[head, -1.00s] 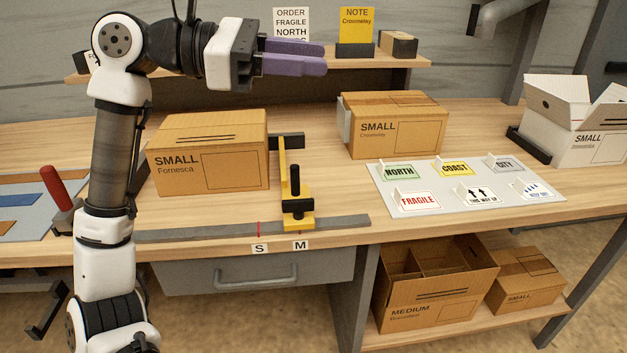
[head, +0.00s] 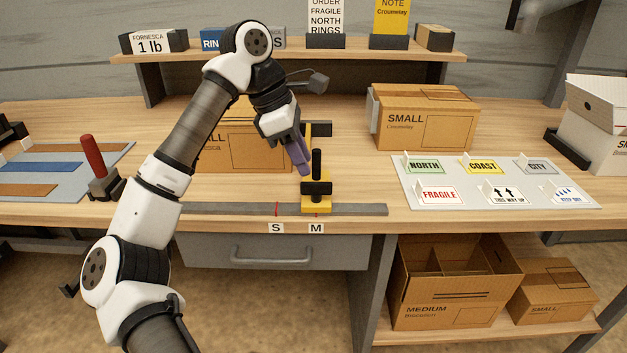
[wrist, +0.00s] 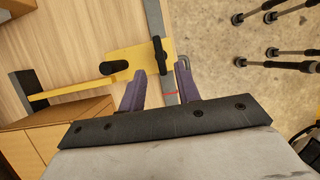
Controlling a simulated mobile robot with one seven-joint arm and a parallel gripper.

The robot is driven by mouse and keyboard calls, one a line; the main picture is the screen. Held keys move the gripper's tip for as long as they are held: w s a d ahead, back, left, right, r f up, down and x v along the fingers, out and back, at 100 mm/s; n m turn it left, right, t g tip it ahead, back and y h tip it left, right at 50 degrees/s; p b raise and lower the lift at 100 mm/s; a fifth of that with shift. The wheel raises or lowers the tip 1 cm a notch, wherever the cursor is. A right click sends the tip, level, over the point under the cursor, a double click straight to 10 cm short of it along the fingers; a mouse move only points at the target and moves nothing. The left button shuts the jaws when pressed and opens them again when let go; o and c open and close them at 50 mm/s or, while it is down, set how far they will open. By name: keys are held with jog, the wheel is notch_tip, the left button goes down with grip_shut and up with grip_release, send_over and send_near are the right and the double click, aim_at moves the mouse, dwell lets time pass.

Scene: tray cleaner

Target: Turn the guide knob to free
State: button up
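The yellow guide (head: 318,206) sits on the grey rail (head: 235,209) at the M label. It carries a black upright post (head: 317,163) and a black crossbar (head: 316,188); I cannot tell which part is the guide knob. In the wrist view the guide (wrist: 133,60) bears a black rounded handle (wrist: 115,68) and a black bar (wrist: 160,50). My gripper (head: 303,168) points down just left of the post, apart from it. In the wrist view my gripper's purple fingers (wrist: 159,78) are spread with nothing between them, the rail passing beyond the gap.
A Fornesca box (head: 240,150) stands left of the guide, partly hidden by my arm. A Croumelay box (head: 425,120) stands behind right. A label board (head: 480,188) lies at right, and a red-handled lever (head: 94,158) stands at left. A shelf is at the back.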

aim_at(315, 182)
jog(key=x, duration=0.5)
jog(key=shift+d+f, duration=0.2)
jog(key=shift+f, duration=0.15)
jog(key=shift+c, duration=0.4)
grip_shut()
